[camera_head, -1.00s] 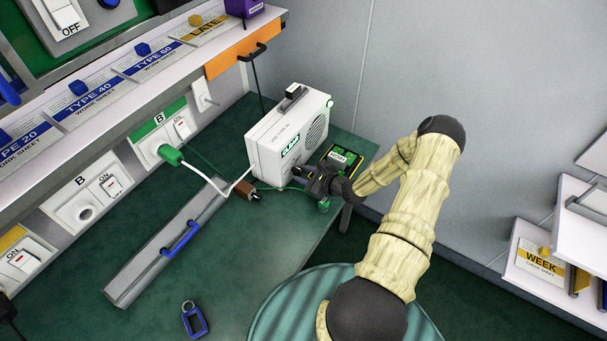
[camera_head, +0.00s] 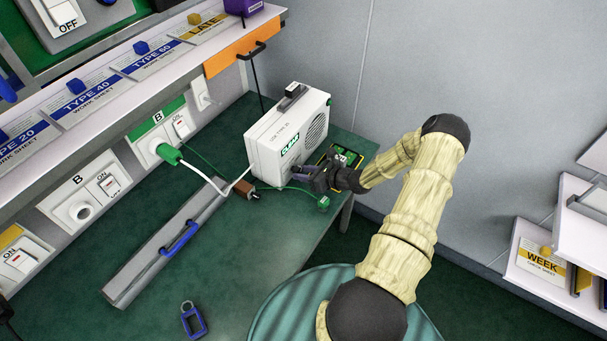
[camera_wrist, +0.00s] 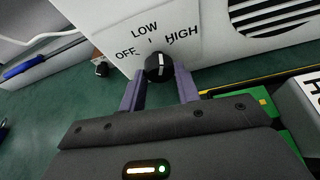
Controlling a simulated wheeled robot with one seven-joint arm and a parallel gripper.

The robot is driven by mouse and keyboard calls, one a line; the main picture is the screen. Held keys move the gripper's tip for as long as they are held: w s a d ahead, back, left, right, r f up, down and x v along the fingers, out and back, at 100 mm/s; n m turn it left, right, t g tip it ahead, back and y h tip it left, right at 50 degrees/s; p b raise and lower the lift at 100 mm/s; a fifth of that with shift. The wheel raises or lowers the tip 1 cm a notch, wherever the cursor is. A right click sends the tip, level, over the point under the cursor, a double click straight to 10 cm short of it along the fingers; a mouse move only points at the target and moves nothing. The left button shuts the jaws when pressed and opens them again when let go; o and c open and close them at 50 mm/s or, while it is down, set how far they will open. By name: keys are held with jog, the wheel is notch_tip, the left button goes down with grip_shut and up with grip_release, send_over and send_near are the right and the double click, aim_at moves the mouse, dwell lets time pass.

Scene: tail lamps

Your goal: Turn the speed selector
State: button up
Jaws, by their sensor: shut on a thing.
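The speed selector (camera_wrist: 158,66) is a round black knob with a white mark, low on the front of a white unit (camera_head: 268,150). In the wrist view its printed labels read OFF, LOW and HIGH from left to right. The white mark points roughly upward, nearest LOW; I cannot tell if it sits exactly on it. My gripper (camera_wrist: 160,88) has its two purple fingers shut on the knob, one on each side. In the head view my gripper (camera_head: 302,173) is against the unit's lower front, and the knob is hidden there.
The front bench is mostly clear.

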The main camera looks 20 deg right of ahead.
jog(key=m+g+y+b, duration=0.1)
jog(key=m, duration=0.1)
jog(key=shift+f+m+y, duration=0.1)
jog(key=shift+m+y, duration=0.2)
jog(key=shift+y, duration=0.1)
jog(key=shift+w+d+m+y+b, duration=0.15)
jog(key=shift+m+y+b, duration=0.4)
jog(key=shift+m, duration=0.45)
jog(key=o, duration=1)
jog(key=b+v, duration=0.2)
jog(key=v, duration=1.5)
jog(key=shift+d+b, duration=0.3)
jog(key=shift+b, duration=0.05)
